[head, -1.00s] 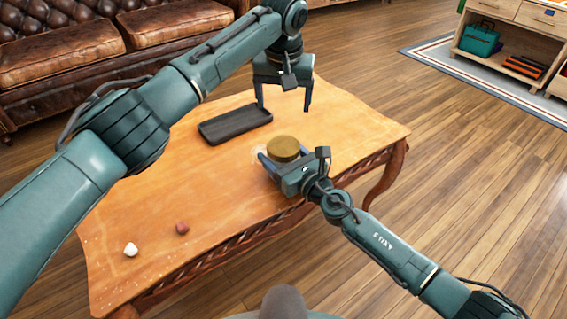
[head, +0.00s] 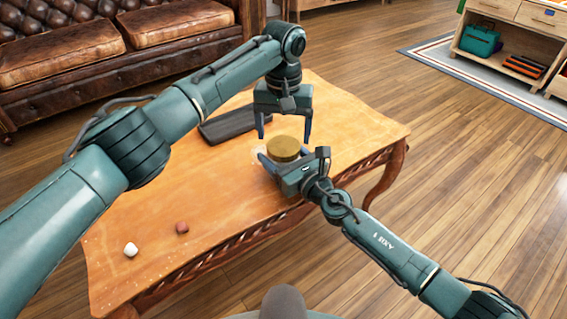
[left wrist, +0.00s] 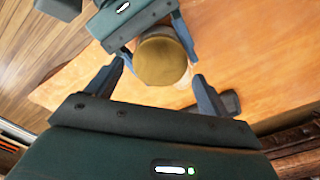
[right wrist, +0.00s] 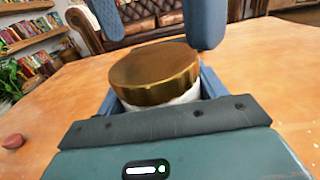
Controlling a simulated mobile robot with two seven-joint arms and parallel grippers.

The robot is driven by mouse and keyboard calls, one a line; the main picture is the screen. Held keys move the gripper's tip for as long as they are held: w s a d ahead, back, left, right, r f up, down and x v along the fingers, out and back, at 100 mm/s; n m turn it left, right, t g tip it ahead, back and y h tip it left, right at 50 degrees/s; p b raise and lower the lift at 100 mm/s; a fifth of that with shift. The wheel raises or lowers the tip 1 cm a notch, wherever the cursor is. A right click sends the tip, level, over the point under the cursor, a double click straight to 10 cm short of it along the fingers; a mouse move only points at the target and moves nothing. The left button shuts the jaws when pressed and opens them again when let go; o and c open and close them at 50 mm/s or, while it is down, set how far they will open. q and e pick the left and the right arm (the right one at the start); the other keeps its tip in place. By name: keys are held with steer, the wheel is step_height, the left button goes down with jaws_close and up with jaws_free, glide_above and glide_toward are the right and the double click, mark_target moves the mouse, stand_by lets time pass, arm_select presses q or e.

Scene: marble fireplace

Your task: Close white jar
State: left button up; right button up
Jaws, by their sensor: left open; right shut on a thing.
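The white jar (right wrist: 180,99) stands on the table with a gold-brown lid (right wrist: 155,72) on its top; most of its white body is hidden. The lid also shows in the head view (head: 283,149) and in the left wrist view (left wrist: 160,60). My right gripper (head: 280,164) is shut on the jar, low around its sides. My left gripper (head: 285,138) is open and empty, pointing down just above the lid. In the right wrist view its fingers (right wrist: 155,20) hang above and behind the lid, apart from it.
A dark tray (head: 222,126) lies on the wooden table (head: 150,215) behind the jar, partly hidden by my left arm. A white piece (head: 131,249) and a reddish piece (head: 182,227) lie near the table's left front. The table's right side is clear.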

mark_target(284, 145)
arm_select(q)
steer(key=shift+f, duration=1.55)
steer(key=c, duration=0.7)
steer(key=o, duration=1)
steer(key=shift+c, duration=0.2)
steer(key=shift+r, duration=2.35)
